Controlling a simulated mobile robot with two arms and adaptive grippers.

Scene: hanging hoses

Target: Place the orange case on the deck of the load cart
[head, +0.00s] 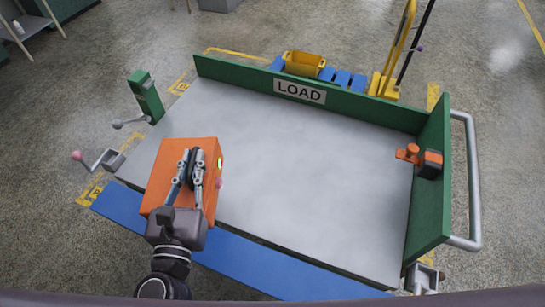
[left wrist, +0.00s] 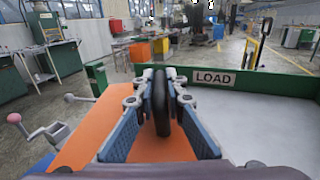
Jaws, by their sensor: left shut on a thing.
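The orange case (head: 206,150) shows in the head view at the left part of the load cart. Its orange face also fills the lower middle of the left wrist view (left wrist: 90,128). My left gripper (head: 190,160) is shut on the case's dark handle (left wrist: 161,100), with a finger on each side. The cart's grey deck (head: 310,180) lies to the right of the case and is bare. The case overlaps the deck's left front edge in the picture; I cannot tell whether it touches the deck. My right gripper is in neither view.
A green back wall with a LOAD sign (head: 300,91) and a green right end wall (head: 432,185) bound the deck. An orange-and-black fitting (head: 422,160) sits on the right wall. A green post (head: 146,96) and a crank (head: 103,159) stand at the left. A blue strip (head: 250,262) runs along the front.

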